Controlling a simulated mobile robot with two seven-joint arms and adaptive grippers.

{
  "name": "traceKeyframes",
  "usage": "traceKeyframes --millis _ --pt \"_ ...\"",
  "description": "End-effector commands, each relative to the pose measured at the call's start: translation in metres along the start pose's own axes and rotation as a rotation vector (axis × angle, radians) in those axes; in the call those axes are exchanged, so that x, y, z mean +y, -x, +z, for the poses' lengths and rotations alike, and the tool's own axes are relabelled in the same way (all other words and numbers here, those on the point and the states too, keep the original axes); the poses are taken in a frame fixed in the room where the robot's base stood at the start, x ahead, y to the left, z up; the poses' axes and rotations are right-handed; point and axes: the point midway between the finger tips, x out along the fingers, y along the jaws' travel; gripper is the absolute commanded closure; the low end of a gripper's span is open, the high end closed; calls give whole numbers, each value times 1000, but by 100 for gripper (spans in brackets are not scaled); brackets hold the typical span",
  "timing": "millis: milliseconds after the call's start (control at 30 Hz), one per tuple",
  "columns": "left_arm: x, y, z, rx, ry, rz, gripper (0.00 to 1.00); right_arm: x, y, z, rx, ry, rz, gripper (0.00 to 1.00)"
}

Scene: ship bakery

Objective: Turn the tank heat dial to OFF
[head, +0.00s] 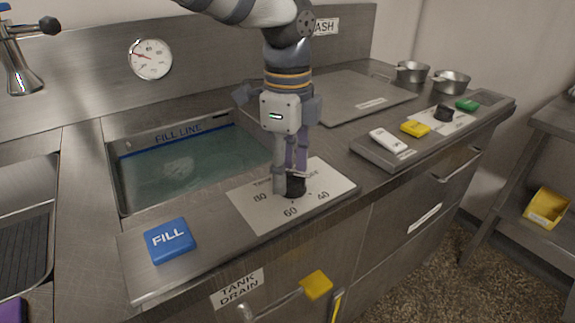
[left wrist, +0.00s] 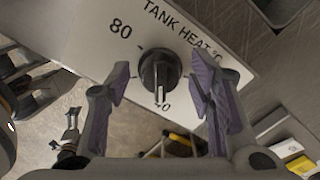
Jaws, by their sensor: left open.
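The tank heat dial (head: 296,185) is a small black knob on a pale plate (head: 249,207) at the counter's front edge. The plate (left wrist: 92,22) also shows 80, and 40 is readable in the head view. I cannot see an OFF mark. My left gripper (head: 288,182) points down over the dial. Its open fingers (left wrist: 162,92) stand on either side of the knob, seemingly apart from it. My right gripper is not in view.
A water-filled tank (head: 118,184) lies behind the plate. A blue FILL button (head: 169,240) is left of it. A yellow drain handle (head: 316,285) sits below the counter edge. A second black knob (head: 444,113) and colored switches stand at right.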

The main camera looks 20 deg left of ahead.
Motion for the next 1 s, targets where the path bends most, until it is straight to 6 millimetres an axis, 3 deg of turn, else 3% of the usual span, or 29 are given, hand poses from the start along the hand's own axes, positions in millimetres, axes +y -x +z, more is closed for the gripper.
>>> traceKeyframes --millis 33,200,233,633,1000 --pt "0 0 0 0 0 0 56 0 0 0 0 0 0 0" --pt "0 0 0 0 0 0 94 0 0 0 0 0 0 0" --pt "0 0 0 0 0 0 96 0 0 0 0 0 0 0" --pt "1 1 0 -1 76 0 96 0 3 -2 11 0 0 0" --pt "3 1 -1 -2 383 2 96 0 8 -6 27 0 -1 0"
